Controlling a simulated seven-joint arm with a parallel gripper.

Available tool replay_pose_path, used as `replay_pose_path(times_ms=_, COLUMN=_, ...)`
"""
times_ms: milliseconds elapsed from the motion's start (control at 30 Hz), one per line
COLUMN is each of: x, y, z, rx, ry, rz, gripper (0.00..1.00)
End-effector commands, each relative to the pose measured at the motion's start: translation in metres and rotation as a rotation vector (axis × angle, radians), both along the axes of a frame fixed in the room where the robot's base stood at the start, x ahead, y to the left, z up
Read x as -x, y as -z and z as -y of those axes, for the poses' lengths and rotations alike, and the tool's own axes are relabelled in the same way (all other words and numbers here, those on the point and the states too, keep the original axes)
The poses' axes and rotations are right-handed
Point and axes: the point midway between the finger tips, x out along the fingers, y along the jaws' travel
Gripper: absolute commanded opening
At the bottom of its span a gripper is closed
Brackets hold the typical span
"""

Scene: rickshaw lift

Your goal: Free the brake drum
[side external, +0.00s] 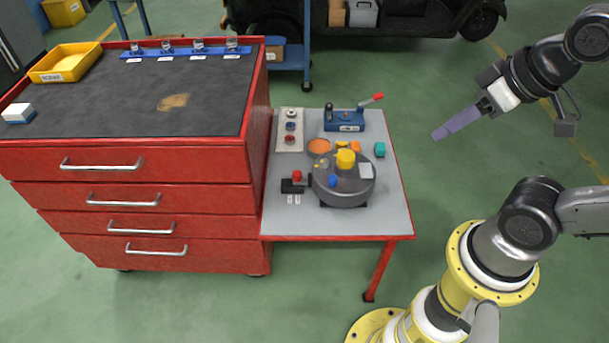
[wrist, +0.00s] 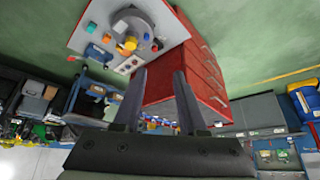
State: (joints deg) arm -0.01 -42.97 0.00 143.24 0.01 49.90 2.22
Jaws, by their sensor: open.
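The brake drum (side external: 343,191) is a round dark grey drum on the grey side table (side external: 390,222). A yellow knob (side external: 345,159), a blue knob (side external: 333,181) and a pale label are on its top. The drum also shows near the top of the wrist view (wrist: 131,22). A small black block with a red knob (side external: 297,176) stands at its left. My gripper (side external: 437,135) is in the air to the right of the table, apart from everything. In the wrist view its two fingers (wrist: 159,75) are spread with nothing between them.
A blue fixture with a red-tipped lever (side external: 345,120) stands behind the drum. A panel with several buttons (side external: 290,130), an orange disc (side external: 319,146) and a teal block (side external: 380,149) are nearby. The red drawer cabinet (side external: 140,190) adjoins the table's left.

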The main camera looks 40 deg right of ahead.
Motion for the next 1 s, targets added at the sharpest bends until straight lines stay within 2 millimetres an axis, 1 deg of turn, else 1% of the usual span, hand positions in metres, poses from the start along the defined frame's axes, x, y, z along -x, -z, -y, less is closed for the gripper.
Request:
replay_pose_path(times_ms=33, x=-0.007, y=-0.005, z=0.0, rx=-0.014, ry=0.022, rz=0.037, gripper=0.3)
replay_pose_path(times_ms=67, x=-0.013, y=-0.01, z=0.0, rx=-0.026, ry=0.038, rz=0.069, gripper=0.25)
replay_pose_path(times_ms=100, x=-0.024, y=-0.02, z=-0.001, rx=-0.045, ry=0.063, rz=0.122, gripper=0.18)
replay_pose_path(times_ms=167, x=-0.043, y=-0.035, z=-0.001, rx=-0.081, ry=0.102, rz=0.202, gripper=0.07)
replay_pose_path(times_ms=200, x=-0.058, y=-0.043, z=-0.002, rx=-0.108, ry=0.132, rz=0.248, gripper=0.0)
replay_pose_path(times_ms=267, x=-0.085, y=-0.053, z=-0.002, rx=-0.153, ry=0.178, rz=0.306, gripper=0.0)
replay_pose_path(times_ms=300, x=-0.104, y=-0.058, z=-0.001, rx=-0.182, ry=0.208, rz=0.338, gripper=0.0)
replay_pose_path(times_ms=333, x=-0.118, y=-0.061, z=-0.001, rx=-0.204, ry=0.23, rz=0.361, gripper=0.0)
replay_pose_path(times_ms=367, x=-0.133, y=-0.061, z=-0.001, rx=-0.226, ry=0.252, rz=0.378, gripper=0.0)
replay_pose_path(times_ms=400, x=-0.152, y=-0.061, z=0.0, rx=-0.254, ry=0.282, rz=0.4, gripper=0.0)
replay_pose_path(times_ms=467, x=-0.181, y=-0.058, z=0.001, rx=-0.295, ry=0.323, rz=0.428, gripper=0.0)
replay_pose_path(times_ms=500, x=-0.198, y=-0.053, z=0.002, rx=-0.32, ry=0.349, rz=0.441, gripper=0.0)
replay_pose_path(times_ms=567, x=-0.223, y=-0.043, z=0.003, rx=-0.353, ry=0.384, rz=0.457, gripper=0.0)
replay_pose_path(times_ms=600, x=-0.238, y=-0.035, z=0.005, rx=-0.374, ry=0.408, rz=0.463, gripper=0.0)
replay_pose_path(times_ms=667, x=-0.26, y=-0.02, z=0.007, rx=-0.4, ry=0.441, rz=0.471, gripper=0.0)
replay_pose_path(times_ms=700, x=-0.273, y=-0.009, z=0.008, rx=-0.417, ry=0.463, rz=0.474, gripper=0.0)
replay_pose_path(times_ms=767, x=-0.291, y=0.011, z=0.01, rx=-0.439, ry=0.493, rz=0.475, gripper=0.0)
replay_pose_path(times_ms=800, x=-0.302, y=0.025, z=0.012, rx=-0.452, ry=0.514, rz=0.474, gripper=0.0)
replay_pose_path(times_ms=867, x=-0.316, y=0.049, z=0.014, rx=-0.469, ry=0.543, rz=0.469, gripper=0.0)
replay_pose_path(times_ms=900, x=-0.324, y=0.066, z=0.016, rx=-0.477, ry=0.561, rz=0.463, gripper=0.0)
replay_pose_path(times_ms=967, x=-0.334, y=0.093, z=0.018, rx=-0.487, ry=0.589, rz=0.45, gripper=0.0)
replay_pose_path(times_ms=1000, x=-0.339, y=0.113, z=0.02, rx=-0.492, ry=0.607, rz=0.439, gripper=0.0)
